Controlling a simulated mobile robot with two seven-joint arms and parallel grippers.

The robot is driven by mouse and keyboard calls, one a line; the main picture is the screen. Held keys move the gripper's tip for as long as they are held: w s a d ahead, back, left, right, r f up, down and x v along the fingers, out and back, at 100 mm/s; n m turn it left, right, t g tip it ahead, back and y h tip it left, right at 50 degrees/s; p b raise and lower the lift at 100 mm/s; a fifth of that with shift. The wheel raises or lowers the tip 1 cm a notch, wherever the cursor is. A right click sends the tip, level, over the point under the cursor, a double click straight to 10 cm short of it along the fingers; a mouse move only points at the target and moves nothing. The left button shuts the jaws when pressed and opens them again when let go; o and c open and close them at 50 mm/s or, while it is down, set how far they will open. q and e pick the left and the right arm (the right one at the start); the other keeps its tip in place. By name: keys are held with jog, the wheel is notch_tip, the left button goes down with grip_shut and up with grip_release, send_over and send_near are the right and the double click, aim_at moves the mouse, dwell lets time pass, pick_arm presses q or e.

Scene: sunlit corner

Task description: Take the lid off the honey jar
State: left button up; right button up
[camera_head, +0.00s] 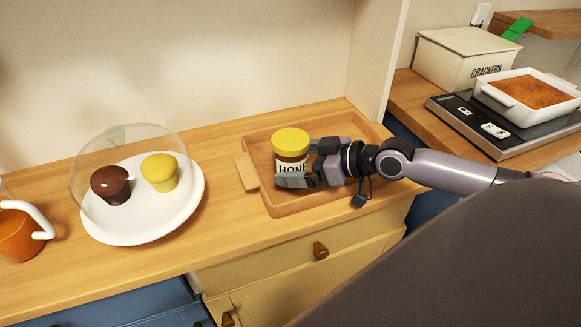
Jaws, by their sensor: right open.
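The honey jar (290,166) stands upright on the wooden tray (299,207). It has a white label with partly visible dark lettering. Its yellow lid (291,140) sits on top of the jar. My right gripper (302,166) reaches in from the right, low beside the jar's body and below the lid. Its fingers are open, one in front of the jar's lower part and one at its right rear side. I cannot tell whether they touch the glass. The jar's lower front is partly hidden by a finger. My left gripper is out of view.
An orange-filled jug (20,234) stands at the left edge. A crackers box (452,62) and a baking dish (541,113) on a scale are at right. Counter between plate and tray is clear.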

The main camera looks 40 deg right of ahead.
jog(key=shift+x, duration=0.95)
jog(key=shift+r, duration=0.1)
jog(key=c, duration=1.2)
notch_tip(320, 180, up, 20)
jog(key=p, duration=0.1)
jog(key=shift+p, duration=0.3)
